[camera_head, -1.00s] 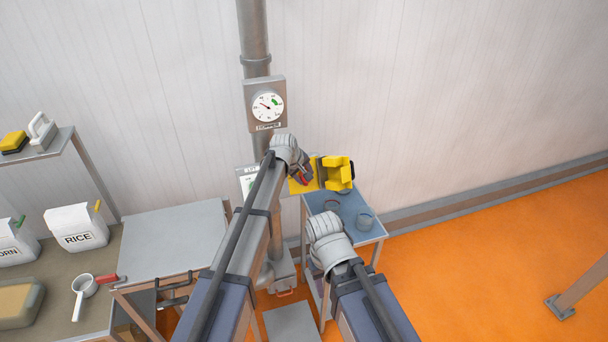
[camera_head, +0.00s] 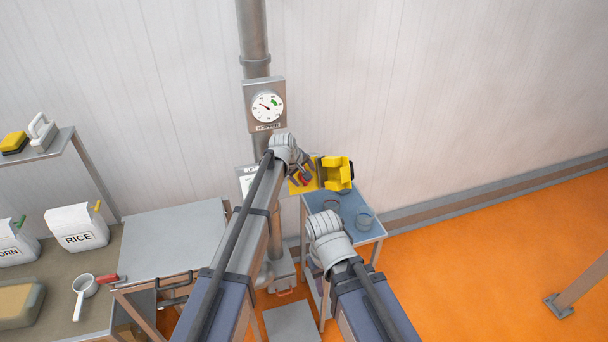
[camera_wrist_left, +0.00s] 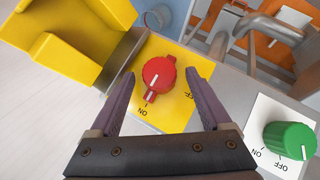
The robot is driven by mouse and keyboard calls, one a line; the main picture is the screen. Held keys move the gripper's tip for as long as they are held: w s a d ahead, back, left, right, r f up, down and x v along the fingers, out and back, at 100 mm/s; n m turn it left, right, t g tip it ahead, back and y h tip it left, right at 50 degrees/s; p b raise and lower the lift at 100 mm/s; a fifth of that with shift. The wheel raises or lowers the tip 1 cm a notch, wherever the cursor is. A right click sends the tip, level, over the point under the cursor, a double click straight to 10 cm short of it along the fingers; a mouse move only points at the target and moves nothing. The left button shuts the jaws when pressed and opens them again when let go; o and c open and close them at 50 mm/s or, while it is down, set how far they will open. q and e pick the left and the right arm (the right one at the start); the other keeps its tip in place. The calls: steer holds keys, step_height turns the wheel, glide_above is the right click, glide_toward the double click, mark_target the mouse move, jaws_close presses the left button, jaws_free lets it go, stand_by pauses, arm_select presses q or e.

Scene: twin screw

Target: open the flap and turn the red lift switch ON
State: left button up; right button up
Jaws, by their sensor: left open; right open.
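The red lift switch (camera_wrist_left: 158,76) sits on a yellow plate (camera_wrist_left: 170,110). Its white mark points at the ON label. The yellow flap (camera_wrist_left: 75,45) is swung open beside the plate and also shows in the head view (camera_head: 338,173). My left gripper (camera_wrist_left: 161,72) is open, its two purple fingers on either side of the red switch, with gaps visible. In the head view my left gripper (camera_head: 301,171) is over the yellow plate. My right gripper (camera_head: 324,228) is lower, by the small blue-grey table; its fingers are mostly hidden by its wrist.
A green switch (camera_wrist_left: 290,137) with ON and OFF labels is on a white plate near the red switch. A dial gauge (camera_head: 267,106) hangs on the pipe above. The small table (camera_head: 372,228) holds round containers.

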arm_select(q)
steer(key=p+v, duration=0.5)
steer(key=v, duration=0.2)
stand_by(0.3)
steer(key=s+a+f+m+g+y+b, duration=0.1)
steer(key=s+f+b, duration=0.5)
steer(key=s, duration=0.6)
steer(key=s+a+f+m+g+y+b, duration=0.1)
steer(key=s+f+m+g+y+b, duration=0.1)
steer(key=s+f+m+b, duration=0.4)
steer(key=s+a+f+m+g+y+b, duration=0.1)
steer(key=s+f+m+b, duration=0.3)
steer(key=s, duration=1.4)
step_height(320, 180, down, 8)
steer(key=g+b, duration=0.1)
steer(key=b, duration=0.3)
steer(key=shift+s+a+g, duration=0.2)
steer(key=shift+a+g, duration=0.1)
steer(key=shift+g, duration=0.1)
